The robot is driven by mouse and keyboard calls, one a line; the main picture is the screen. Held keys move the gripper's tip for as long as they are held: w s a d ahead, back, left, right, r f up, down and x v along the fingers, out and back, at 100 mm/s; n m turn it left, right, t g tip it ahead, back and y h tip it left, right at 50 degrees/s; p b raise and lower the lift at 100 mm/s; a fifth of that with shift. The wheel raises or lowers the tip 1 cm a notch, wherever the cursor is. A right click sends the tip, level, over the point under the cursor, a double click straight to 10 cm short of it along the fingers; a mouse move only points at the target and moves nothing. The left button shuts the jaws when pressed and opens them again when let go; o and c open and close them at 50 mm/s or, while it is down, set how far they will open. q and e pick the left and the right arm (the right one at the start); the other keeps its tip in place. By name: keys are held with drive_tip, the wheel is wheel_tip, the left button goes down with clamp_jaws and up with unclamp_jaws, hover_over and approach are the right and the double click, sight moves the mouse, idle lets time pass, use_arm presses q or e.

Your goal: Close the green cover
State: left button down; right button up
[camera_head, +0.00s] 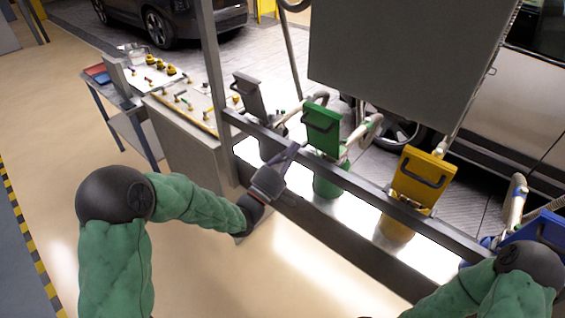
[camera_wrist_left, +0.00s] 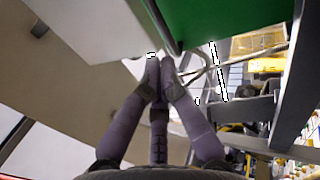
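The green cover (camera_head: 321,128), a plate with a dark handle, stands raised above the green container (camera_head: 330,182) behind the grey rail. My left gripper (camera_head: 292,152) is at the rail, left of the green cover and a little lower. In the left wrist view its fingertips (camera_wrist_left: 160,66) come together with nothing visible between them. There the green cover (camera_wrist_left: 225,18) fills the top, just beyond the fingertips; I cannot tell whether they touch it. My right arm shows at the bottom right of the head view, but its gripper is out of view.
The grey rail (camera_head: 365,183) and an upright post (camera_head: 211,60) run in front of the containers. A grey cover (camera_head: 249,94) stands to the left, a yellow cover (camera_head: 422,178) and a blue cover (camera_head: 540,228) to the right. A large grey panel (camera_head: 400,60) hangs above.

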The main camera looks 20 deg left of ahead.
use_arm(q)
approach(320, 111)
drive_tip(key=shift+w+d, duration=0.25)
drive_tip(key=shift+w, duration=0.3)
drive_tip(key=shift+w+d, duration=0.25)
drive_tip(key=shift+w, duration=0.3)
drive_tip(key=shift+r, duration=0.1)
drive_tip(key=shift+w+d+r+g+p, duration=0.15)
drive_tip(key=shift+w+r+g+p, duration=0.35)
drive_tip(key=shift+p, duration=0.6)
drive_tip(key=w+r+g+p, duration=0.1)
drive_tip(key=p, duration=0.1)
drive_tip(key=w+d+r+g+y+p, duration=0.1)
drive_tip(key=w+p, duration=0.1)
drive_tip(key=w+r+g+p, duration=0.1)
drive_tip(key=p, duration=0.1)
drive_tip(key=shift+w+d+p, duration=0.3)
drive_tip(key=shift+d, duration=0.05)
drive_tip(key=w+d+g+y+p, duration=0.2)
drive_tip(key=w+d+g+p, duration=0.1)
drive_tip(key=w+p, duration=0.5)
drive_tip(key=shift+w+f+g, duration=0.35)
drive_tip(key=shift+w+g, duration=0.1)
drive_tip(key=shift+g, duration=0.25)
drive_tip(key=shift+d, duration=0.1)
drive_tip(key=shift+s, duration=0.1)
